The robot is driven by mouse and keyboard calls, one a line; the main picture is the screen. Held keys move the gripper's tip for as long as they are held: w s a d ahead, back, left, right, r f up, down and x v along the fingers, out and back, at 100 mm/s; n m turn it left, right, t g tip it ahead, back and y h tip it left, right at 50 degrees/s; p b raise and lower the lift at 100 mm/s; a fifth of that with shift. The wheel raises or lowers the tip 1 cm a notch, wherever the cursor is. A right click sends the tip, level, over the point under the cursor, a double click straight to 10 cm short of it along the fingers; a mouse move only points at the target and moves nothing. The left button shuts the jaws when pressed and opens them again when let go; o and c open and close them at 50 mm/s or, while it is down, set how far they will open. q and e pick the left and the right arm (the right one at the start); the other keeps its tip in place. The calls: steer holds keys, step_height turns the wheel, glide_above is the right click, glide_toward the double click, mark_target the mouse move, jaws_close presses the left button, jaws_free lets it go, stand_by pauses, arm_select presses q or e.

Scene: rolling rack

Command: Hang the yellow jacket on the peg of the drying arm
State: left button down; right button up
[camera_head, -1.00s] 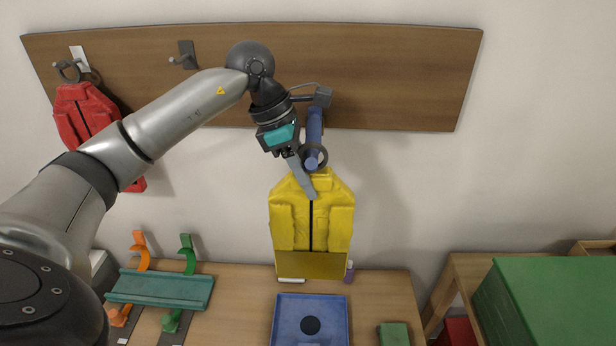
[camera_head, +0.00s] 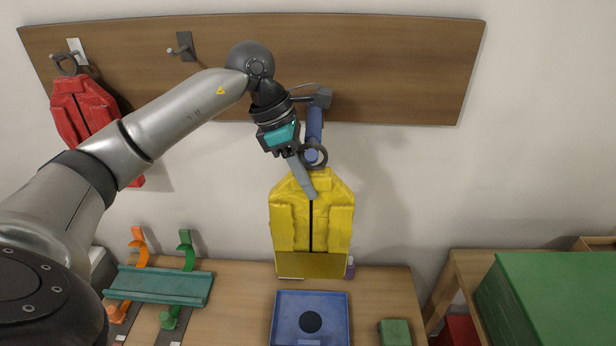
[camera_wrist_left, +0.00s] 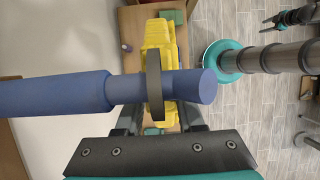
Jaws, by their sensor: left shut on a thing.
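The yellow jacket (camera_head: 333,215) hangs upright in front of the wall, below a dark ring (camera_head: 314,155). My left gripper (camera_head: 306,186) is shut on the jacket at its top, just below the ring. The drying arm (camera_head: 320,98) stands out from the wooden board. Its blue peg (camera_head: 314,128) points towards the camera, with its end inside the ring. In the left wrist view the ring (camera_wrist_left: 155,85) appears edge-on around the peg (camera_wrist_left: 130,88), whose free end sticks out past it. What looks like my right gripper (camera_wrist_left: 285,18) shows small in the left wrist view.
A red jacket (camera_head: 82,110) hangs at the left of the board (camera_head: 390,70). An empty hook (camera_head: 183,47) is between them. Below, the bench holds a blue tray (camera_head: 283,318), a teal rack (camera_head: 160,286) and a green block (camera_head: 394,332). A green box (camera_head: 560,300) stands at right.

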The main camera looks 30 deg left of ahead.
arm_select(q)
steer(key=shift+c, duration=2.2)
jaws_free()
steer(key=v, duration=1.5)
steer(key=shift+s+r, duration=0.1)
steer(key=shift+s, duration=0.1)
